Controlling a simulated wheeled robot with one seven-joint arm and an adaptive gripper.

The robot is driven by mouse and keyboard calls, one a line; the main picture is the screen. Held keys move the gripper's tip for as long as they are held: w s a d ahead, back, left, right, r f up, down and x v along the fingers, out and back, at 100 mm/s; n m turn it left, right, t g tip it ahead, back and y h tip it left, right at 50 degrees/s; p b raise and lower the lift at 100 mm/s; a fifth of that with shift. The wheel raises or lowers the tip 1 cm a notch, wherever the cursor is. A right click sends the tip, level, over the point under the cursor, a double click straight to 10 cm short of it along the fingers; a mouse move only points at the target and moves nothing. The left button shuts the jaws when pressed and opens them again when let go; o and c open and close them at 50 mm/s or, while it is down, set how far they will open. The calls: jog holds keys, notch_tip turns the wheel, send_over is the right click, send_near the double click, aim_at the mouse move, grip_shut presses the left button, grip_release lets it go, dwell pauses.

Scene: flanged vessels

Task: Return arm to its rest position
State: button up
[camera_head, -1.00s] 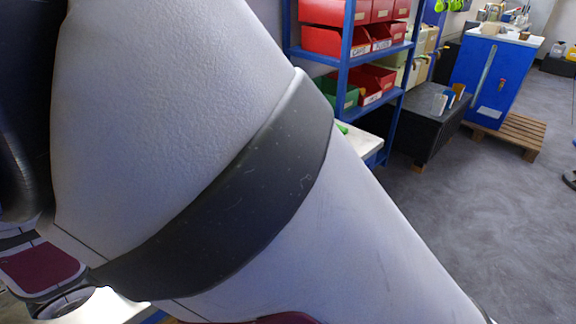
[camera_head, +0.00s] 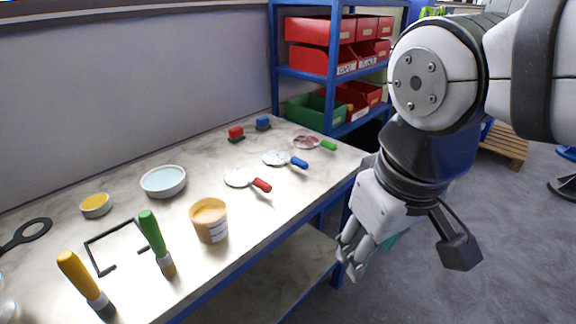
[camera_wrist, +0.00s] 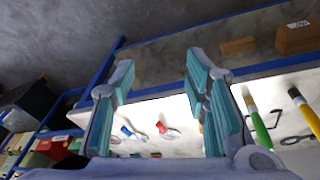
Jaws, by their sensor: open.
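My gripper (camera_head: 357,250) hangs in front of the right end of the workbench (camera_head: 215,262), pointing down and to the left, clear of the bench top. In the wrist view my gripper (camera_wrist: 158,88) shows two teal-padded fingers spread apart with nothing between them. My arm fills the right side of the head view, bent at a joint above the gripper.
The bench bears a yellow-handled brush (camera_head: 82,278), a green-handled brush (camera_head: 154,240), a tan tub (camera_head: 209,220), a bowl (camera_head: 163,181) and handled round tools (camera_head: 247,179). A blue shelf (camera_head: 335,75) with red bins stands behind. Floor at the right is mostly open.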

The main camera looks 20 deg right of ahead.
jog(key=shift+s+a+r+m+t+y, duration=0.1)
jog(key=shift+s+r+m+t+y, duration=0.25)
jog(key=shift+m+t, duration=0.35)
jog(key=shift+w+p+v, duration=0.15)
jog(key=shift+p+v, duration=0.5)
jog(key=shift+v, duration=0.05)
jog(key=shift+w+p+v, duration=0.1)
jog(key=shift+p+v, duration=0.5)
jog(key=shift+v, duration=0.15)
jog(key=shift+r, duration=0.1)
